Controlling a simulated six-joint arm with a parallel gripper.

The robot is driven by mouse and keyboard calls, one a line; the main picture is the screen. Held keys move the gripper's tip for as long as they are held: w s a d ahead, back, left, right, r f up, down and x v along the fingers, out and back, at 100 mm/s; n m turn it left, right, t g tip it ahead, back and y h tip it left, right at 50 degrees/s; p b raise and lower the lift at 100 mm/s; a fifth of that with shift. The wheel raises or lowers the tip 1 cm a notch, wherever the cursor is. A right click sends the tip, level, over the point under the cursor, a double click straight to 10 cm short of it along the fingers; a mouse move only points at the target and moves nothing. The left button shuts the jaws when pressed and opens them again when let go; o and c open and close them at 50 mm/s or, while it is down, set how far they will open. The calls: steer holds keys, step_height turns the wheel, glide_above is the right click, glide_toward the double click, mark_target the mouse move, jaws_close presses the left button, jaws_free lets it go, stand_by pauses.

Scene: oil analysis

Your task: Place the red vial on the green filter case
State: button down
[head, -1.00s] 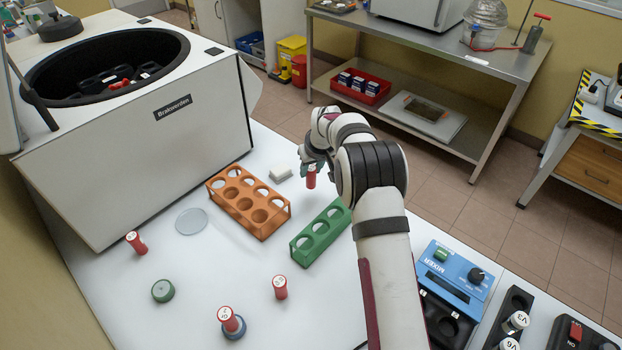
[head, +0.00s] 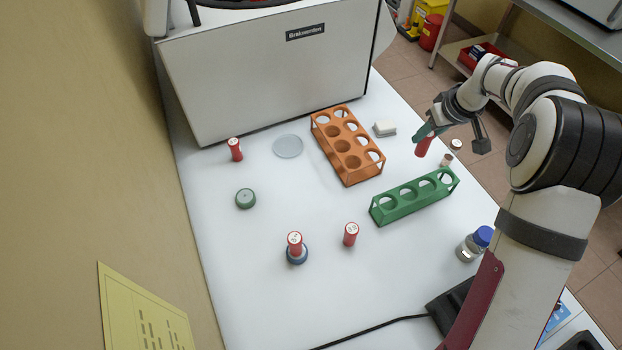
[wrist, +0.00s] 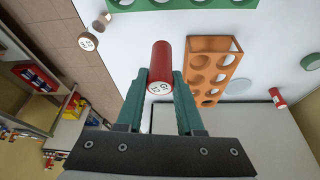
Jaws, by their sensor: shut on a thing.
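My gripper (head: 430,133) is shut on a red vial (head: 424,147), held above the table near its right edge, beyond the green rack. In the wrist view the held vial (wrist: 160,66) sits between the green fingers, its white labelled cap facing the camera. The green filter case (head: 245,198) is a small round disc lying on the table at left, well away from my gripper. Other red vials stand on the table at the back left (head: 235,149) and the middle (head: 350,235). Another red vial (head: 295,243) stands on a round blue case (head: 297,258).
An orange rack (head: 347,147) and a green rack (head: 414,197), both with empty-looking holes, lie between my gripper and the green case. A large white machine (head: 270,75) stands behind. The front left table is clear.

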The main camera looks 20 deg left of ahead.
steer(key=s+a+r+n+g+y, duration=0.1)
steer(key=s+a+n, duration=0.2)
steer(key=a, duration=0.4)
steer(key=s+a+n+g+y, duration=0.1)
steer(key=s+a+n, duration=0.3)
steer(key=a, duration=0.4)
steer(key=n+g, duration=0.2)
steer(key=n, duration=0.4)
glide_above(245, 196)
step_height(245, 196, down, 6)
steer(key=shift+f, duration=1.95)
steer(key=c, duration=0.5)
jaws_free()
steer(key=shift+f, duration=0.1)
steer(key=shift+c, duration=0.2)
